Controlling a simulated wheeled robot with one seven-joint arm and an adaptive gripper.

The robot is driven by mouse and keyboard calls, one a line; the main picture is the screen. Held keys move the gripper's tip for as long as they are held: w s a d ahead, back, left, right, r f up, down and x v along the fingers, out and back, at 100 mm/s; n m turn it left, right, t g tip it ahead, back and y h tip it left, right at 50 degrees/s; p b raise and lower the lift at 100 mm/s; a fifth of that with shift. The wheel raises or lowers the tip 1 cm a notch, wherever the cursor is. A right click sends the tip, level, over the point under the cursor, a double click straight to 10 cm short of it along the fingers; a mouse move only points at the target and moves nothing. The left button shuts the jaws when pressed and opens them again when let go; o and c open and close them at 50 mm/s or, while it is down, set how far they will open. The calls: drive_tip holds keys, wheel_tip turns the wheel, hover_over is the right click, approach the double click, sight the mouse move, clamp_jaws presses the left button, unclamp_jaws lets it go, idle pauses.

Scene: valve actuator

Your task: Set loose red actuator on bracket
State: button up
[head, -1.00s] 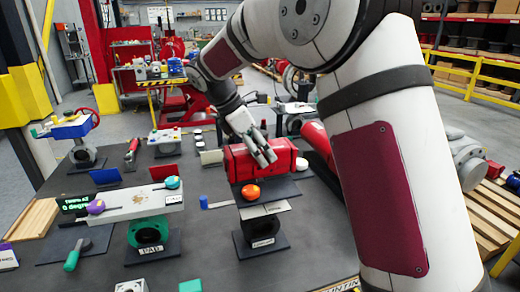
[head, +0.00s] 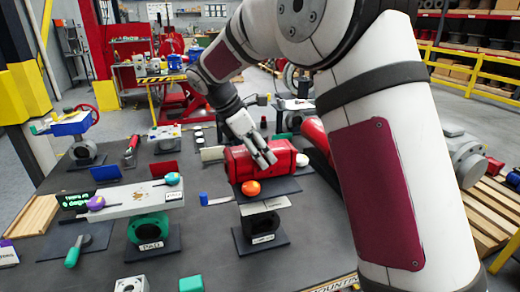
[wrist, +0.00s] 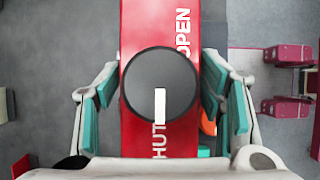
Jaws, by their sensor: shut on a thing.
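The red actuator (head: 270,158) is a long red box in my gripper (head: 262,157). In the wrist view, the red actuator (wrist: 160,40) shows its dark round dial with a white bar and the words OPEN and SHUT. The teal-padded fingers of my gripper (wrist: 160,110) lie along its two sides. In the head view, the actuator is above a dark plate (head: 285,187) on the black bracket stand (head: 262,235). I cannot tell whether it touches the plate. An orange knob (head: 251,188) is at the plate's near left, partly in front of the actuator.
A second stand with a light bar and purple and teal knobs (head: 150,230) is at left. A blue-topped valve (head: 80,150) stands behind it. A red cylinder (head: 318,142) lies close at right.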

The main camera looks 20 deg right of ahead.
drive_tip(key=shift+f, duration=0.2)
drive_tip(key=o, duration=1.9)
drive_tip(key=shift+o, duration=0.6)
drive_tip(key=shift+f, duration=0.15)
drive_tip(key=v, duration=1.2)
